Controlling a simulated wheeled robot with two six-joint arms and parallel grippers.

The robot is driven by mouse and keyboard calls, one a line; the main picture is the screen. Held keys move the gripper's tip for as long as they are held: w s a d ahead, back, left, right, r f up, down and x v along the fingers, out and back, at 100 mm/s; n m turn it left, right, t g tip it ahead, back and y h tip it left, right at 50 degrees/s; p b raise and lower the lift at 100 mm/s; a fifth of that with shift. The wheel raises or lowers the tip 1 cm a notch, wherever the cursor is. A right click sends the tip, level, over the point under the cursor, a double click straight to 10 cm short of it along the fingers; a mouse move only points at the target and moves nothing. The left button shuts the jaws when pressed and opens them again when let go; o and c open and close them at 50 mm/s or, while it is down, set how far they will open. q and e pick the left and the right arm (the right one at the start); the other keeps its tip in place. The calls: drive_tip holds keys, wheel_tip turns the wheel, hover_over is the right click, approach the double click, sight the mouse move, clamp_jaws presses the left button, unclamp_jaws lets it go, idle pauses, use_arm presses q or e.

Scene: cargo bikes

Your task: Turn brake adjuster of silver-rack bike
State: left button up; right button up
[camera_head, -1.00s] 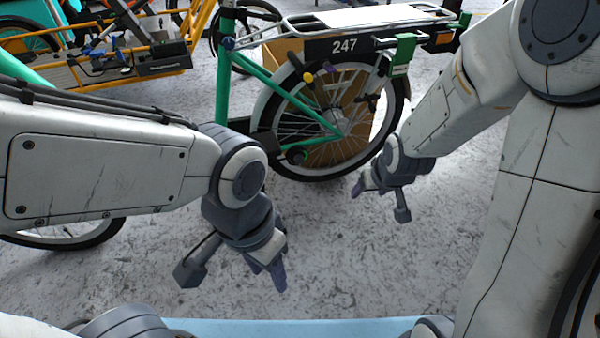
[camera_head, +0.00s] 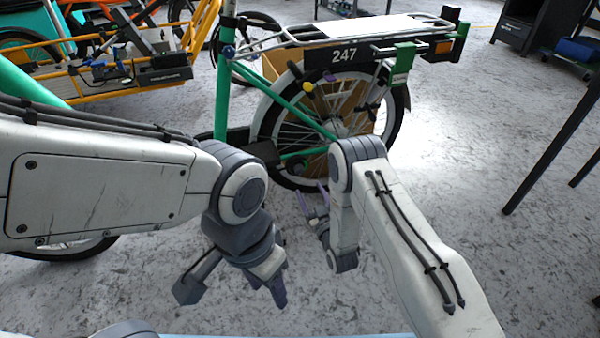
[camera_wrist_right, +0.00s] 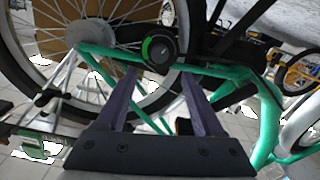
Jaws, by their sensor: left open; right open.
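The silver-rack bike has a green frame (camera_head: 222,95), a silver rear rack (camera_head: 285,40) and a plate marked 247. By its rear wheel are a yellow knob (camera_head: 307,86) and a small purple part (camera_head: 331,78); I cannot tell which part is the brake adjuster. My right gripper (camera_head: 312,197) is open and empty, low in front of the rear wheel. In the right wrist view its fingers (camera_wrist_right: 158,80) point towards a round dark part with a green arc (camera_wrist_right: 158,49), with no clear contact. My left gripper (camera_head: 276,288) is open and empty, lower left.
An orange cargo bike (camera_head: 130,80) stands behind at the left. A cardboard-brown panel (camera_head: 355,110) shows behind the rear wheel. A dark table leg (camera_head: 550,155) and a dark cabinet (camera_head: 517,25) are at the right. The grey floor (camera_head: 460,150) is clear right of the bike.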

sight(300, 171)
drive_tip(key=b+x, duration=0.5)
drive_tip(key=x, duration=0.3)
drive_tip(key=shift+w+f, duration=0.2)
drive_tip(key=shift+w, duration=0.05)
drive_tip(key=shift+w+a+r, duration=0.15)
drive_tip(key=shift+w+a, duration=0.1)
drive_tip(key=shift+w, duration=0.4)
clamp_jaws()
